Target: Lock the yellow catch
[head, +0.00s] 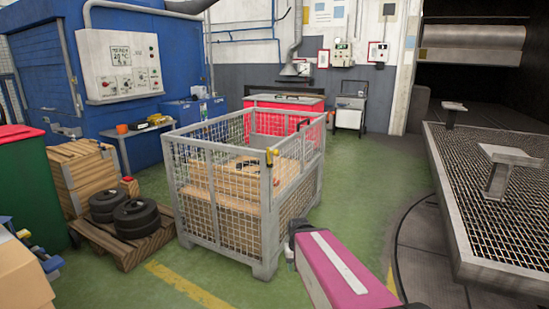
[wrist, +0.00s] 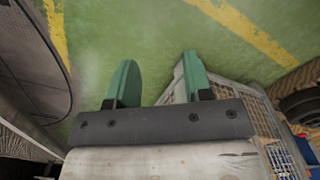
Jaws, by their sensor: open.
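The yellow catch (head: 269,157) is a small yellow piece at the top of the near corner post of the grey mesh cage (head: 222,183). Its exact position is too small to tell, and I do not see it in the wrist view. My gripper (wrist: 158,58) has two green fingers, spread apart with nothing between them. Green floor shows beyond the fingers, and the cage (wrist: 237,93) lies beyond and right of the right finger. In the head view my pink arm reaches in at the lower right, close to the cage; the fingers are not clear there.
A wooden pallet (head: 128,240) with black tyres (head: 136,217) stands left of the cage. A red container (head: 284,103) is behind it. The mesh-topped platform (head: 485,190) is at right. Green floor (head: 355,190) lies free between cage and platform.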

